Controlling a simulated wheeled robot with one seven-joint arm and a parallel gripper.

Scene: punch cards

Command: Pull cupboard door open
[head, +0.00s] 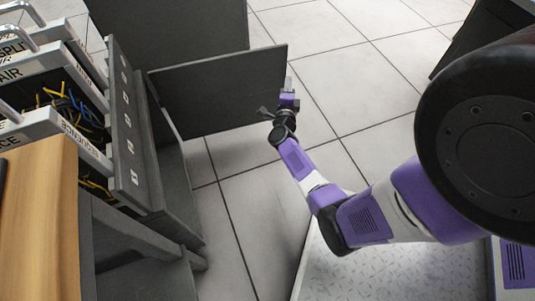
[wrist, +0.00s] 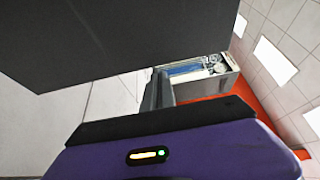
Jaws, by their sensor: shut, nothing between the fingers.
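The dark grey cupboard door (head: 220,92) stands swung out from the cupboard (head: 172,165) at the left, well open, with its free edge toward the right. My gripper (head: 289,84) is at that free edge, on its right side, shut and empty. I cannot tell whether it touches the door. In the wrist view the door (wrist: 110,38) fills the upper left, and my gripper's fingers (wrist: 158,88) show beside its lower edge. The cupboard's inside is mostly hidden. I see no handle on the door.
A rack with white panels and coloured cables (head: 65,105) stands at the far left, beside a wooden top (head: 40,205). Another dark cabinet (head: 175,30) stands behind the door. Tiled floor (head: 350,60) is clear to the right.

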